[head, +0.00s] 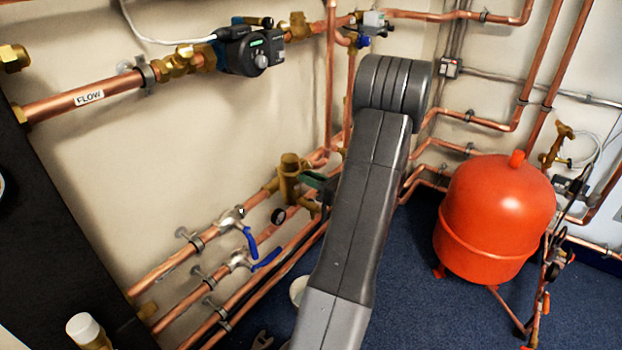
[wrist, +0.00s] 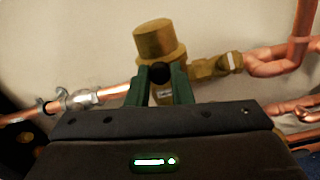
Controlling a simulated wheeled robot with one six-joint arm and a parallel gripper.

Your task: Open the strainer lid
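The brass strainer (wrist: 160,40) stands on the pipework along the wall, with a wide round cap as its top. It also shows in the head view (head: 290,178), left of my arm. My gripper (wrist: 160,72) has its two green fingers apart, pointing at the strainer just below the cap. A dark round part and some brass with a small label show between the fingers. I cannot tell whether the fingers touch anything. In the head view my gripper (head: 314,181) is mostly hidden behind my arm, right beside the strainer.
Copper pipes with blue-handled valves (head: 248,240) run below and left of the strainer. A pump (head: 250,50) is on the upper FLOW pipe. A red tank (head: 495,215) stands at right on blue carpet.

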